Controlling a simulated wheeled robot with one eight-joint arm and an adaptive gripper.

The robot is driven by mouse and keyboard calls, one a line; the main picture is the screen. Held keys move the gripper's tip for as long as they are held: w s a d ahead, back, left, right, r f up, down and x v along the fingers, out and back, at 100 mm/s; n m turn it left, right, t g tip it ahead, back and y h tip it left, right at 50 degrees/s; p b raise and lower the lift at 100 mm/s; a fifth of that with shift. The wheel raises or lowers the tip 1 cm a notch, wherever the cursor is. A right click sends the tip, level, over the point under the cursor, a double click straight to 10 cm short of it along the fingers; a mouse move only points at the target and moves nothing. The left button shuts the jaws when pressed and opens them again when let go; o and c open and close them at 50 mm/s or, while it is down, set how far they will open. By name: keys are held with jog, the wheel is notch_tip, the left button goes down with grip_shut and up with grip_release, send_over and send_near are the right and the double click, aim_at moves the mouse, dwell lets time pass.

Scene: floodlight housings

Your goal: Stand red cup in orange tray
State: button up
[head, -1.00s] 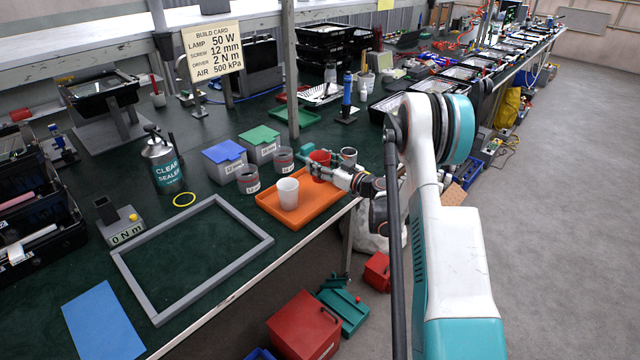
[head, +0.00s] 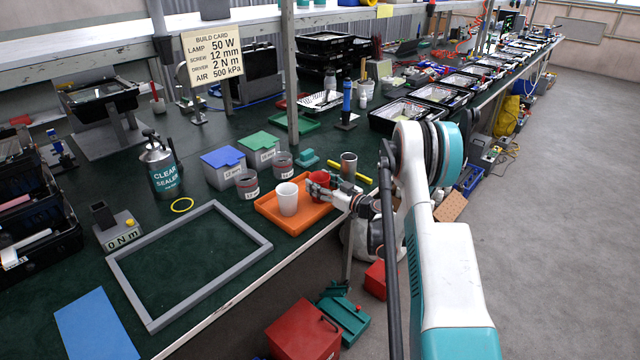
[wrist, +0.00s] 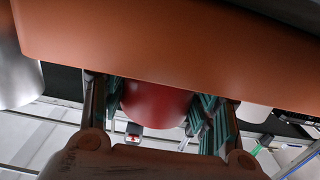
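The red cup (head: 319,178) is at the right side of the orange tray (head: 268,208) in the head view. My gripper (head: 322,186) reaches in from the right and is shut on the cup. In the wrist view the cup (wrist: 155,103) sits between the two fingers (wrist: 158,112), and a broad orange surface, apparently the tray (wrist: 160,45), fills the top. A white cup (head: 288,200) stands in the tray, left of the red cup. I cannot tell whether the red cup's base touches the tray floor.
A grey metal cup (head: 348,166) and a yellow bar (head: 352,173) are behind my gripper. A teal block (head: 308,158) and dark grey labelled cups (head: 283,165) stand behind the tray. A grey frame (head: 190,262) lies to the left. The table's front edge is close to the tray.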

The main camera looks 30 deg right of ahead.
jog(key=shift+o, duration=1.1)
jog(key=shift+r, duration=0.1)
jog(key=shift+s+r, duration=0.1)
jog(key=shift+s, duration=0.05)
jog(key=p+v, duration=0.1)
jog(key=v, duration=1)
jog(key=shift+s, duration=0.4)
jog(key=shift+d, duration=0.1)
